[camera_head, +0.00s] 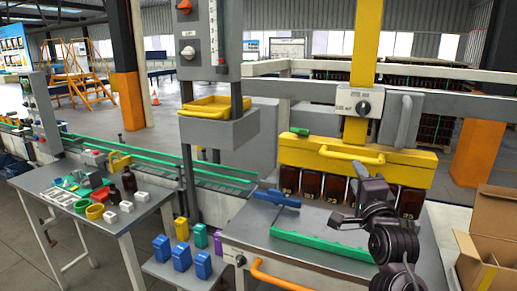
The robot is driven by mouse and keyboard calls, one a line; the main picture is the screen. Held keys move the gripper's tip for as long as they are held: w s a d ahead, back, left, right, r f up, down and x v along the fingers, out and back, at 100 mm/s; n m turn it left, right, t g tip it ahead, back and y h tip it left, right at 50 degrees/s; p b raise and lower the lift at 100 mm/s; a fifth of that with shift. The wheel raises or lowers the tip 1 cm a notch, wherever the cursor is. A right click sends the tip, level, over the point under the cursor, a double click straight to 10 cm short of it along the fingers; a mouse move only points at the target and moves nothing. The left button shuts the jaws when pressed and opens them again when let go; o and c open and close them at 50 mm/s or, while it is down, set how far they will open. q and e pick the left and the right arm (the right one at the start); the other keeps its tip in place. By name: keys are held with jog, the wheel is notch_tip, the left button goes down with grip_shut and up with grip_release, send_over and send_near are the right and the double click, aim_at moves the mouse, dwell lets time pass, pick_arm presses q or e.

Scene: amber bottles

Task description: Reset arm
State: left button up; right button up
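My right arm comes in from the bottom right, and its dark gripper (362,186) is in front of the row of amber bottles (333,188) under the yellow fixture (356,160). The gripper overlaps the right part of that row, and I cannot tell whether it touches a bottle. Its fingers are small and dark, so their opening is unclear. My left gripper is out of view.
A green rail (322,246) and a blue bar (277,198) are on the grey workbench (240,229). An open cardboard box (484,235) stands at the right. A side table (60,182) at left holds small parts and dark bottles. Colored blocks (181,257) stand lower, near the middle.

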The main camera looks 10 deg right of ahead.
jog(key=s+a+f+n+g+y, duration=0.1)
jog(key=s+a+f+n+g, duration=0.15)
jog(key=f, duration=0.35)
jog(key=s+a+f+n+g+y, duration=0.1)
jog(key=s+a+f+n+g, duration=0.1)
jog(key=s+f+n, duration=0.35)
jog(key=s+a+f+n+g, duration=0.1)
jog(key=a+f+n+g, duration=0.15)
jog(key=f, duration=0.55)
jog(key=s+a+f+n+g+y, duration=0.15)
jog(key=s+f+n+g, duration=0.35)
jog(key=s, duration=0.5)
jog(key=s+a+f+n+g+h, duration=0.1)
jog(key=s+a+f+n+g, duration=0.3)
jog(key=s+f, duration=0.45)
jog(key=s+f+g+b, duration=0.1)
jog(key=s+f+b, duration=0.1)
jog(key=f, duration=1.5)
jog(key=s+f+b, duration=0.2)
jog(key=f, duration=1.4)
jog(key=s+d+f+n+g+b, duration=0.1)
jog(key=s+d+f+b, duration=0.2)
jog(key=s+f, duration=1.6)
notch_tip(320, 180, down, 2)
jog(key=shift+d+f, duration=0.1)
jog(key=shift+d, duration=0.6)
